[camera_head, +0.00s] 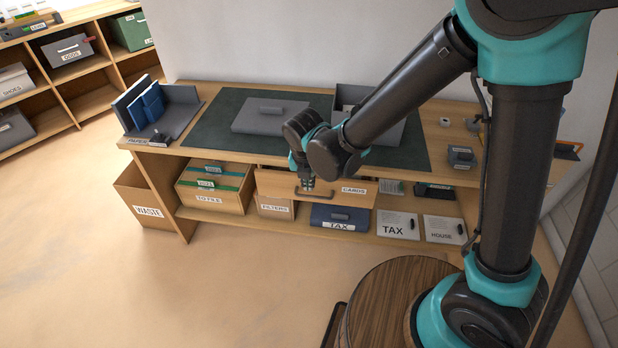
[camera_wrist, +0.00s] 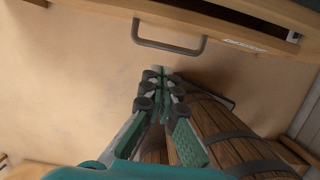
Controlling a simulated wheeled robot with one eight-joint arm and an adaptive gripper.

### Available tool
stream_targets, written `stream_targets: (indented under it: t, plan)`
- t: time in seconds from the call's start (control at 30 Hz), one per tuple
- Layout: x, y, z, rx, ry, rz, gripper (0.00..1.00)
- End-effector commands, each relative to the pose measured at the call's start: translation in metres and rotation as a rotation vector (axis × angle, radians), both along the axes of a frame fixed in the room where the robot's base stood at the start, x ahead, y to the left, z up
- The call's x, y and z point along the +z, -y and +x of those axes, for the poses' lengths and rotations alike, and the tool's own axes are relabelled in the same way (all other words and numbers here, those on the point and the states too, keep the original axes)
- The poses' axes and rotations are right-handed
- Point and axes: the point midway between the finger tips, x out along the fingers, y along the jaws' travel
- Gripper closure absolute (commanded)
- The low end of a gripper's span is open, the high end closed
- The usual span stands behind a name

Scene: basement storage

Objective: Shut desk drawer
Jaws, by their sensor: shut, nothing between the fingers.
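The desk (camera_head: 225,153) has a wooden drawer labelled CARDS (camera_head: 275,184) under its top. The drawer front appears to stand out a little from the desk; how far is hard to tell. Its dark bar handle (camera_head: 322,193) also shows in the wrist view (camera_wrist: 168,46), near the top. My gripper (camera_head: 307,186) is shut and empty, in front of the drawer near the handle. In the wrist view its fingertips (camera_wrist: 158,72) are close below the handle bar, and I cannot tell whether they touch it. My arm hides part of the drawer's upper edge.
Under the desk are a TO FILE box (camera_head: 213,197), a FILTERS box (camera_head: 274,208), a blue TAX box (camera_head: 342,217) and binders. A WASTE bin (camera_head: 146,205) stands at the left end. A round wooden thing (camera_head: 385,300) stands in front at right. Floor at left is clear.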

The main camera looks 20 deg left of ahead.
Motion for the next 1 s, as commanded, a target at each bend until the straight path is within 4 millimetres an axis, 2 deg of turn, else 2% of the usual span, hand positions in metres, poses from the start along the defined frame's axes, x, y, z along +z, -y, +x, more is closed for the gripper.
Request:
stream_targets:
  t: [0.4, 0.6, 0.7, 1.0]
  plan:
    - [-0.058, -0.004, 0.014, -0.001, 0.000, 0.000, 1.00]
    - [-0.058, -0.010, 0.041, -0.002, 0.000, 0.000, 1.00]
    - [-0.057, -0.012, 0.048, -0.002, -0.001, 0.000, 1.00]
    - [-0.057, -0.013, 0.053, 0.000, 0.000, 0.000, 1.00]
